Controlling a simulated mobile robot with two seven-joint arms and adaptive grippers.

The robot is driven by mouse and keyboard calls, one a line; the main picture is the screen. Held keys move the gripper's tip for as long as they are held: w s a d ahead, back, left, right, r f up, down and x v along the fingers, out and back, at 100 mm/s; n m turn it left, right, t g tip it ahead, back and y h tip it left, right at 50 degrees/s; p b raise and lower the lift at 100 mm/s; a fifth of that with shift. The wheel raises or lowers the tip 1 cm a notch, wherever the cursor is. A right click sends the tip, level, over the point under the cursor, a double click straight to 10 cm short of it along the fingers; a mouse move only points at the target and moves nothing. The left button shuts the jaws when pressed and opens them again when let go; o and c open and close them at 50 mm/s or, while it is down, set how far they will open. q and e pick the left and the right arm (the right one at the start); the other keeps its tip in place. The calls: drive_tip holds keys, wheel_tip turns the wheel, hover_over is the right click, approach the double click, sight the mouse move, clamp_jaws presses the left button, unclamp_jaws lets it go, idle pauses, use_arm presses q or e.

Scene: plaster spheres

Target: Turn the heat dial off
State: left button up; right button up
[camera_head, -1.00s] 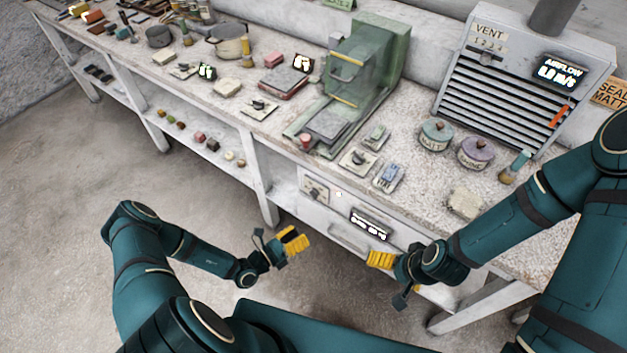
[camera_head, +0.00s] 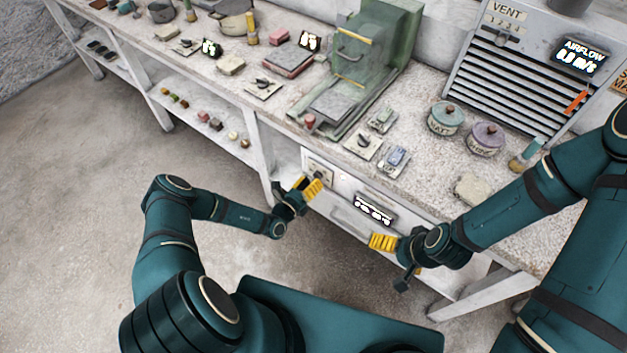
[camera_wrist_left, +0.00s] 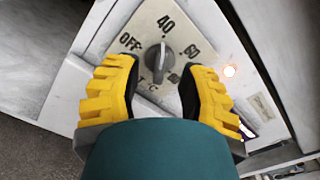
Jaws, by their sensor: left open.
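The heat dial (camera_wrist_left: 157,58) is a grey knob on a pale plate marked OFF, 40, 60 and a partly hidden number, in the left wrist view. Its ridge stands nearly upright there, with one end towards the 40. In the head view the dial plate (camera_head: 317,169) is on the bench's front, partly behind my left gripper (camera_head: 308,187). My left gripper is open, and its yellow fingers (camera_wrist_left: 158,88) are on either side of the knob's lower part, with no clear contact. My right gripper (camera_head: 383,243) is in front of the drawer; its finger gap is unclear.
A drawer (camera_head: 350,221) with a handle is below. The bench top holds a green press (camera_head: 375,45), two lidded pots (camera_head: 445,118) and a vent unit (camera_head: 530,70).

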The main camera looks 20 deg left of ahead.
use_arm(q)
drive_tip(key=shift+x, duration=0.8)
clamp_jaws()
drive_tip(key=shift+n, duration=0.3)
drive_tip(key=shift+n+b, duration=2.65)
drive_tip(key=shift+n, duration=3.95)
